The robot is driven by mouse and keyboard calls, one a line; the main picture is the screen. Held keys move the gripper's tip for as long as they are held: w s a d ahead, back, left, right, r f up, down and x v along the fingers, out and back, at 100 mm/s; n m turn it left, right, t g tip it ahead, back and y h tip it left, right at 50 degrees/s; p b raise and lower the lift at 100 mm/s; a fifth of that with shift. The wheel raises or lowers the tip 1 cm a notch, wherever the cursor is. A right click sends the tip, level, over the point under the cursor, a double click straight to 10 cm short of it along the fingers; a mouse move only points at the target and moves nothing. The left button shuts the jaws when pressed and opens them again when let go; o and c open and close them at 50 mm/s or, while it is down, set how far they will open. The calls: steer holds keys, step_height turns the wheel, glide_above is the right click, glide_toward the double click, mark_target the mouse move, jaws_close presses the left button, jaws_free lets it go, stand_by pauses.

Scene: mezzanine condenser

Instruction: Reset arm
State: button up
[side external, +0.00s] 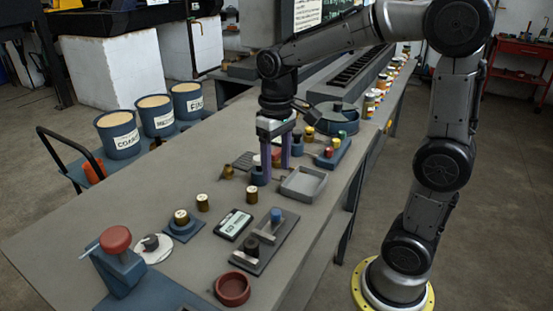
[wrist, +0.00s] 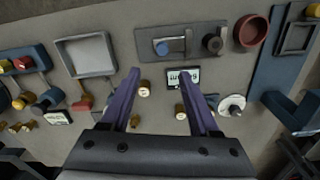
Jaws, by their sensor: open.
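My gripper (side external: 274,174) points down over the workbench (side external: 75,215), its two purple fingers apart with nothing between them. In the wrist view my gripper (wrist: 160,72) is also open and empty. Small brass cylinders stand below it, one (wrist: 145,88) near the left finger and one (wrist: 180,111) near the right. The side view shows brass cylinders too, including one (side external: 202,202) left of the gripper. I cannot tell the exact height of the fingertips above the bench.
A grey tray (side external: 303,185) lies right of the gripper. In front are a display box (side external: 234,224), a grey plate with a blue knob (side external: 277,216), a red bowl (side external: 232,289) and a red-topped device (side external: 116,240). A blue rack (side external: 332,155) stands behind. Bare bench lies to the left.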

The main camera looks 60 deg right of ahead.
steer(key=shift+r, duration=0.7)
steer(key=s+a+r+t, duration=0.3)
steer(key=s+r, duration=0.1)
steer(key=s, duration=0.3)
steer(key=s+f+n+t, duration=0.2)
steer(key=s+f, duration=0.1)
steer(key=s, duration=0.3)
steer(key=shift+s+a+f+t, duration=0.2)
steer(key=shift+s+a+t, duration=0.1)
steer(key=shift+s+a, duration=0.05)
stand_by(0.3)
